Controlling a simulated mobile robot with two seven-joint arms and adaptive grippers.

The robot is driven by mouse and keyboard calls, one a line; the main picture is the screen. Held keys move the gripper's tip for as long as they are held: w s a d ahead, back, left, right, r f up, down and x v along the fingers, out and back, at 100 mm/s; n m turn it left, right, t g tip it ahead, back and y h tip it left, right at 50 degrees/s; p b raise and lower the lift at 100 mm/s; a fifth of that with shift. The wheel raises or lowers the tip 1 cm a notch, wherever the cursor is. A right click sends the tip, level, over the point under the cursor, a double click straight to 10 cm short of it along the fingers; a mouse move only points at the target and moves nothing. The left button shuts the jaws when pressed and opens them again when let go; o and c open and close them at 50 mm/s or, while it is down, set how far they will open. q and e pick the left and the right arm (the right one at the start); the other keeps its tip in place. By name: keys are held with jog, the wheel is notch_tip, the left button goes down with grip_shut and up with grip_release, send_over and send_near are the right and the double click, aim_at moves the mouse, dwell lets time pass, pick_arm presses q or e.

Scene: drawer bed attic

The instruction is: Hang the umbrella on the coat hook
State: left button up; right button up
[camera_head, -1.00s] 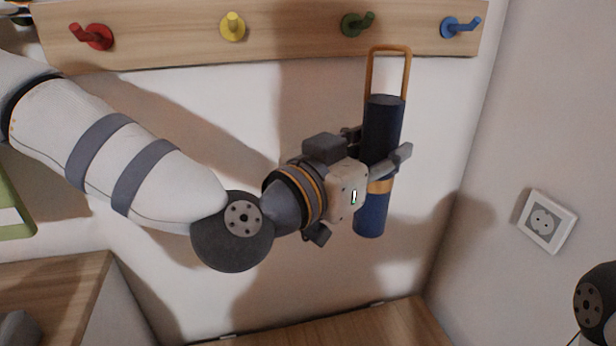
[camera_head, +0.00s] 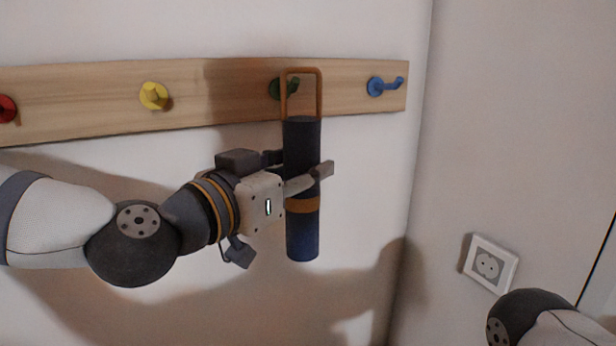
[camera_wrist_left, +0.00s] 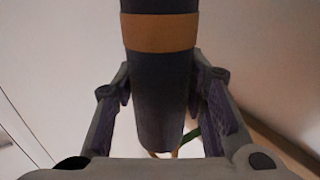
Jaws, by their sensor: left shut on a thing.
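The umbrella (camera_head: 302,240) is a dark blue cylinder with an orange band and an orange loop handle on top. It is upright in the head view. My left gripper (camera_head: 305,178) is shut on its body; the body also shows between the fingers in the left wrist view (camera_wrist_left: 163,85). The coat rack (camera_head: 215,110) is a wooden board with coloured hooks. The loop overlaps the green hook (camera_head: 277,89) in the picture; I cannot tell whether they touch. The blue hook (camera_head: 383,86) is to the right, the yellow hook (camera_head: 153,96) to the left. My right gripper is out of view.
A red hook (camera_head: 7,109) is at the left edge. A wall corner stands right of the rack, with a white socket (camera_head: 490,264) on the right wall. Part of my right arm shows at lower right. The wall below the rack is clear.

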pick_arm(q)
jog(key=shift+w+a+f+b, duration=0.15)
jog(key=shift+w+a+b, duration=0.2)
jog(key=shift+w, duration=0.45)
jog(key=shift+w+a+f+b, duration=0.1)
jog(key=shift+w+a+b, duration=0.25)
jog(key=shift+w, duration=0.45)
jog(key=shift+w+a+f, duration=0.25)
jog(key=shift+w, duration=0.35)
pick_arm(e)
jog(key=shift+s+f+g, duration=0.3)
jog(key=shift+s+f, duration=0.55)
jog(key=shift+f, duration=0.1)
pick_arm(q)
jog(key=o, duration=1.4)
jog(key=shift+c, duration=0.2)
jog(key=shift+f, duration=0.1)
